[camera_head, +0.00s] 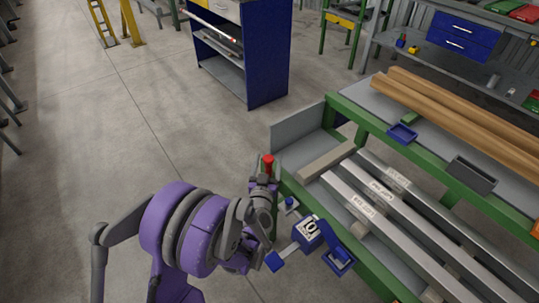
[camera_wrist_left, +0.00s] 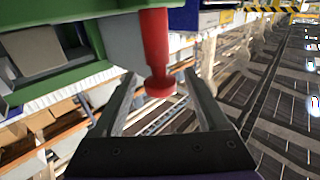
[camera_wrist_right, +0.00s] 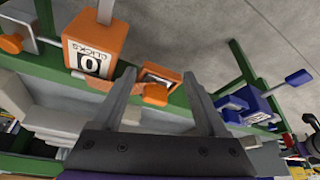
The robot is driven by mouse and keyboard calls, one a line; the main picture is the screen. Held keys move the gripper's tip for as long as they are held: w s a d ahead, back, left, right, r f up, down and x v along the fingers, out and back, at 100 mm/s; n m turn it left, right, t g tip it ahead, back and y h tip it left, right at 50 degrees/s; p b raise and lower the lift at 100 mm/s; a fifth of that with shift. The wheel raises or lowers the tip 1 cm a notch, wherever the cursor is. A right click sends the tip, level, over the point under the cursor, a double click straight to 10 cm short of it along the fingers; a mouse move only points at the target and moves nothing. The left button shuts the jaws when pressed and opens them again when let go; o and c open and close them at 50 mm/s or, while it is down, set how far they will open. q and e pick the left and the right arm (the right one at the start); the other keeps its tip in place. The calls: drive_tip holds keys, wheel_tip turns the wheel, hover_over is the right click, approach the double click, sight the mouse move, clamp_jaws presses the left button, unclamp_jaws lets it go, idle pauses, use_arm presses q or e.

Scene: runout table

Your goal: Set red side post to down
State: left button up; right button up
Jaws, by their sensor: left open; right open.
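The red side post (camera_head: 268,164) stands up at the near left end of the green-framed runout table (camera_head: 292,190). In the left wrist view the red post (camera_wrist_left: 155,45) comes in from the top, and its wider round end lies between my two fingers. My left gripper (camera_head: 264,182) is open at the post in the head view, and its fingers (camera_wrist_left: 160,78) lie on either side without visible contact. Part of the post is hidden by the gripper in the head view. My right gripper (camera_wrist_right: 158,88) is open and empty, showing only in its own wrist view.
A blue counter box (camera_head: 308,232) and blue holder (camera_head: 338,258) sit on the table's near side. Grey bars (camera_head: 400,222) lie on the table. The right wrist view shows an orange counter (camera_wrist_right: 88,50) and orange holder (camera_wrist_right: 158,82) near that gripper.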

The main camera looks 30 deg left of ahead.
use_arm(q)
drive_tip(key=v, duration=0.7)
idle(0.3)
